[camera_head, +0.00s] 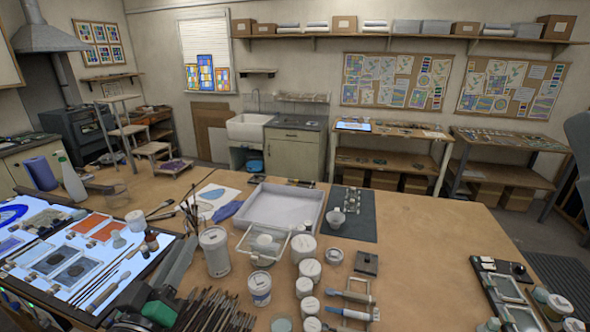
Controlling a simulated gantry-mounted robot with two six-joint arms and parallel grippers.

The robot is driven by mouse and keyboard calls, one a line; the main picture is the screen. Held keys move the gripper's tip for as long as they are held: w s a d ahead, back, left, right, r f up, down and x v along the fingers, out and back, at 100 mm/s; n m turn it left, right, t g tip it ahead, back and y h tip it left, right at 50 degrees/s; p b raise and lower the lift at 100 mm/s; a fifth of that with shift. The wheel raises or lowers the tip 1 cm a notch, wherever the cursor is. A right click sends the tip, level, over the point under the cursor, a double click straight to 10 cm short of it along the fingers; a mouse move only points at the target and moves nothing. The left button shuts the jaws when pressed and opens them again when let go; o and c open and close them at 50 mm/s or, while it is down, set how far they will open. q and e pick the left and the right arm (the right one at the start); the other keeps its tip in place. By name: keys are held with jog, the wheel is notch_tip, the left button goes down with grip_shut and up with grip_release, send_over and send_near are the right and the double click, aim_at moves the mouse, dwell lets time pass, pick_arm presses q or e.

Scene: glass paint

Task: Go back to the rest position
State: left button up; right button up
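My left gripper (158,268) is at the lower left, over the front edge of the worktable (430,240). Its grey fingers appear apart with nothing between them. It lies between the lit panel (88,290) and a bundle of brushes (215,312). A grey shape cut by the right edge may be part of my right arm (578,135); no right gripper shows.
White jars (214,250) crowd the front middle beside a grey tray (283,205). A dark mat (350,214) holds a small cup (336,218). A spray bottle (73,178) and purple roll (40,173) stand at left.

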pick_arm(q)
jog(key=s+d+r+m+t+h, duration=0.1)
jog(key=s+d+r+t, duration=0.15)
jog(key=r, duration=0.45)
jog(key=s+d+r+m+t, duration=0.1)
jog(key=s+r, duration=0.2)
jog(key=r, duration=0.5)
jog(key=s+r+m+t, duration=0.3)
jog(key=s+r+t, duration=0.2)
jog(key=s+r, duration=0.7)
notch_tip(320, 180, up, 18)
jog(key=p, duration=1.8)
jog(key=shift+w+d+f+m+h+p, duration=0.2)
jog(key=shift+w+f+m+h+p, duration=0.1)
jog(key=shift+m, duration=0.1)
